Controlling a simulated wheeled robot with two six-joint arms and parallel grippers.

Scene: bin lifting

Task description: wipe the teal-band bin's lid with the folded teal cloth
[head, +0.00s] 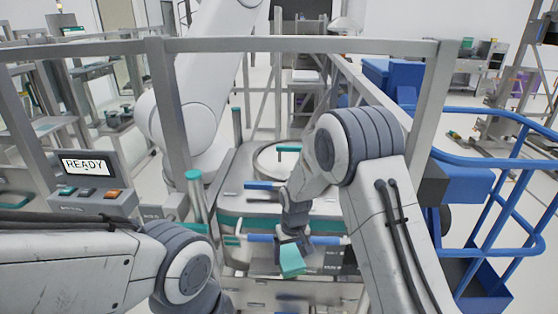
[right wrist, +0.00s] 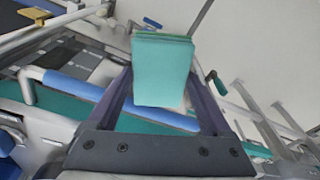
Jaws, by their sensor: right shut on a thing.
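My right gripper (head: 290,243) is shut on the folded teal cloth (head: 292,262), which hangs from it in front of the bin. In the right wrist view the cloth (right wrist: 162,72) is a thick block between the fingers. The teal-band bin (head: 232,196) is grey with a teal stripe and blue-gripped bars. Its pale round lid (head: 268,160) has a small teal-topped handle and lies beyond the gripper. My right arm hides part of the bin and lid. The cloth appears apart from the lid. My left arm enters at lower left, but its gripper is out of view.
A grey metal frame (head: 300,45) stands around the bin, with posts on both sides. A console reading READY (head: 86,165) is at the left. Blue tubular railing (head: 490,165) is at the right. A large white machine arm (head: 205,75) rises behind the bin's left side.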

